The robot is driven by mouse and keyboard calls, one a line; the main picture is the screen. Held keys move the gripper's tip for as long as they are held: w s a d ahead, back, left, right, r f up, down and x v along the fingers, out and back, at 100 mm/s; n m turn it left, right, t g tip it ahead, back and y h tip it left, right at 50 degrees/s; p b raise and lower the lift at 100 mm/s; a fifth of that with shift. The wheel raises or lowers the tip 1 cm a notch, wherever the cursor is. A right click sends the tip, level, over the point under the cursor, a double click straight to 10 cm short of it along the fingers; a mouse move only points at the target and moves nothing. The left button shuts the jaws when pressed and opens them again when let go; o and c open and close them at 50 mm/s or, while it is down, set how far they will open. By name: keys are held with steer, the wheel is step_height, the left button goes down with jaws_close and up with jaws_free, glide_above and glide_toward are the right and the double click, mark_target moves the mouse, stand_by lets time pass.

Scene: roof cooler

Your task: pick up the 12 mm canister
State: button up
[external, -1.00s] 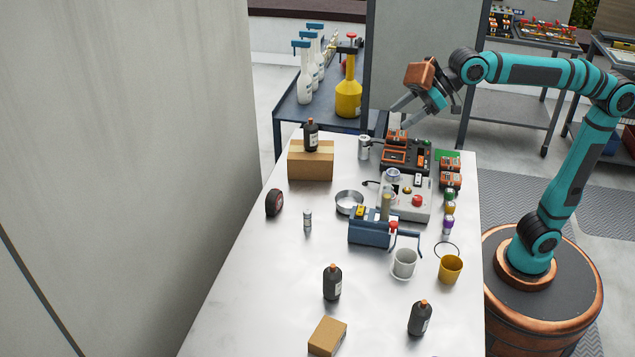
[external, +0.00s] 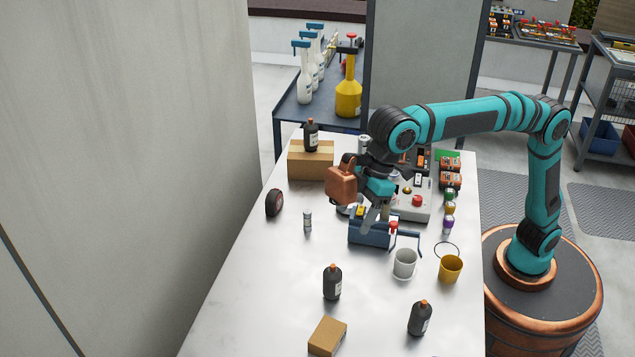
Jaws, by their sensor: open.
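A small grey cylindrical canister (external: 307,221) stands upright on the table, left of the blue toolbox. A larger pale canister (external: 364,144) stands at the back of the table, partly hidden by my arm. No size marking is legible, so I cannot tell which one is the 12 mm canister. My gripper (external: 378,216) is open, pointing down over the back of the blue toolbox, to the right of the small canister and apart from it. Its fingers hide part of the things behind them, including most of a round metal dish.
The blue toolbox (external: 368,236), a grey cup (external: 404,263) and a yellow cup (external: 450,270) crowd the right side. Dark bottles stand in front (external: 332,284) (external: 420,318). A black roll (external: 274,203) and a cardboard box (external: 310,163) are farther back. The table's left front is clear.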

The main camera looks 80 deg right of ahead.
mark_target(332, 270)
steer(key=x, duration=1.2)
steer(key=shift+s+a+f, duration=0.15)
steer(key=shift+a+f, duration=0.2)
steer(key=shift+a, duration=0.1)
steer(key=shift+x, duration=2.6)
steer(key=shift+s+a, duration=0.1)
steer(key=shift+s, duration=0.05)
steer(key=shift+c, duration=0.2)
